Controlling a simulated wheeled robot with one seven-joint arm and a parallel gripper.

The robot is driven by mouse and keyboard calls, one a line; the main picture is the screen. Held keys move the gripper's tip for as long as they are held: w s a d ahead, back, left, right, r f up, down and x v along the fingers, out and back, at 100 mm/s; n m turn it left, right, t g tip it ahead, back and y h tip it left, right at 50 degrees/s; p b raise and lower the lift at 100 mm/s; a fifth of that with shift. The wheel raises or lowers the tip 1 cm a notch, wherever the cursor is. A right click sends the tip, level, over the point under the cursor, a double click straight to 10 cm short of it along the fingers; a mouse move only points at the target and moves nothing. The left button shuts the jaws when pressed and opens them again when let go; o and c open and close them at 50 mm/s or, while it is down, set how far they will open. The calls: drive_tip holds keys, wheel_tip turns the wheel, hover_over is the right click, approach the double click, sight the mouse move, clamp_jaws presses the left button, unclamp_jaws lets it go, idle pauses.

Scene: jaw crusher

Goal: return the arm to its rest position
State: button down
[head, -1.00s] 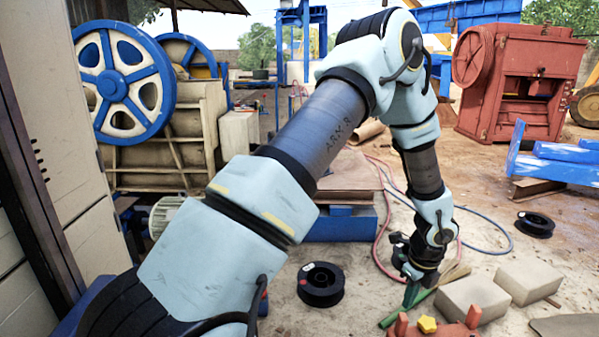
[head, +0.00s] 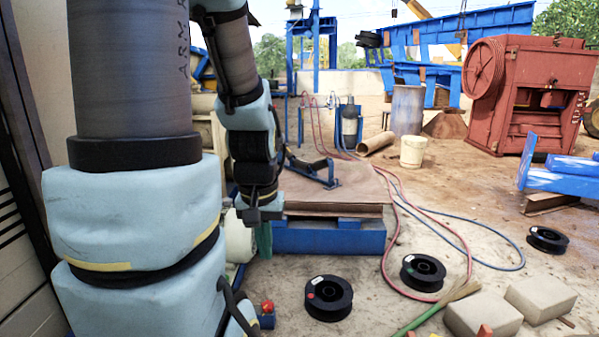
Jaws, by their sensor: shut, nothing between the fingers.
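My arm fills the left of the head view, its near links upright and its far part hanging down behind them. My gripper (head: 264,240) points down at the end of the arm, with teal fingers that look shut and empty. It shows in front of the left end of a blue base (head: 330,238) that bears brown sheets (head: 335,190). Whether it touches them cannot be told. My near links hide much of the left side.
Black spools (head: 328,298), (head: 423,272), (head: 547,240) lie on the ground. Pale blocks (head: 482,315) and a green-handled brush (head: 430,312) lie at the lower right. Red and blue hoses (head: 440,238) cross the floor. A red machine (head: 525,95) and a white bucket (head: 413,152) stand farther back.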

wheel_tip(320, 180, up, 12)
drive_tip(key=p, duration=1)
drive_tip(key=c, duration=1.6)
unclamp_jaws()
